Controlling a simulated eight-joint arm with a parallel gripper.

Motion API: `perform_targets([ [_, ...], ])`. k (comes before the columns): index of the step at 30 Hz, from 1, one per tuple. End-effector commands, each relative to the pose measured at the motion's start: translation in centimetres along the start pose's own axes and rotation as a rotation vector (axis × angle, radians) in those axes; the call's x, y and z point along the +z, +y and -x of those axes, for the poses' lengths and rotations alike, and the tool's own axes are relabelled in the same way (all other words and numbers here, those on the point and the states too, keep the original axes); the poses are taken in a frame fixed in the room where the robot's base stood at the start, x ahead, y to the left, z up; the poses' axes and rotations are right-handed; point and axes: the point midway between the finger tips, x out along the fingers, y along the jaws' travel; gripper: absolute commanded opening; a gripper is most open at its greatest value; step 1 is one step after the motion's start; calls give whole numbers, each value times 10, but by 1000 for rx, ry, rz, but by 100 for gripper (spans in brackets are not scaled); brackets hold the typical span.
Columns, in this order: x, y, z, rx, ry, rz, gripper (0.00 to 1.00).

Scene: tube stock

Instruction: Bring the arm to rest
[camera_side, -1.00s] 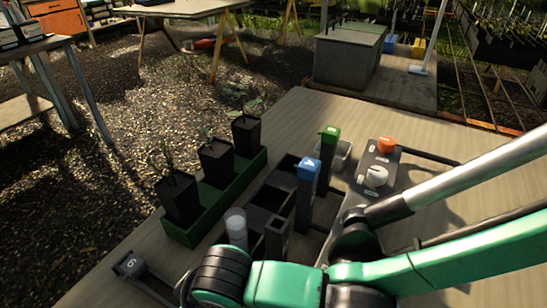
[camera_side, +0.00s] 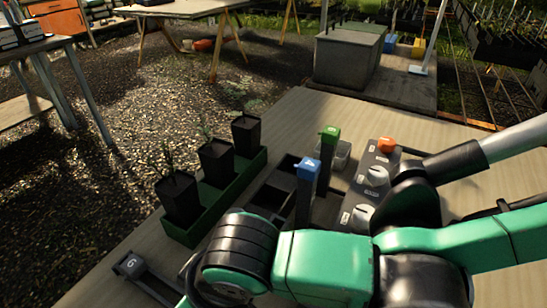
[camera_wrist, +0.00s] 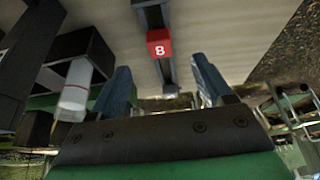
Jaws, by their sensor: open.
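My gripper (camera_wrist: 166,88) shows in the wrist view as two blue fingers spread apart with nothing between them. Beyond the fingertips is a red block (camera_wrist: 159,43) marked with a white "8" or "B", on a dark rail. A clear, whitish tube (camera_wrist: 75,90) stands in a dark holder left of the fingers. In the side view my green and black arm links fill the lower right and my fingers are hidden.
Several black plant pots (camera_side: 215,162) stand in a green trough (camera_side: 256,170) left of the rack. A control panel with an orange button (camera_side: 387,145) and white knobs (camera_side: 376,175) is close to my arm. The wooden table (camera_side: 300,115) is bare toward the back.

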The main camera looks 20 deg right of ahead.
Motion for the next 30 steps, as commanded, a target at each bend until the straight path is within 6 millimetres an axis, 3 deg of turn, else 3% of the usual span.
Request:
perform_targets([
  [5, 2, 16, 22, -82, -20, -57, 72],
  [11, 14, 53, 85, -320, 7, -213, 72],
  [13, 22, 80, 101, -321, 53, -281, 72],
  [18, 76, 190, 120, -30, 167, -483, 72],
  [21, 116, 235, 130, 144, 200, -576, 72],
  [25, 156, 268, 139, 302, 215, -652, 72],
  [30, 178, 281, 143, 382, 216, -687, 72],
])
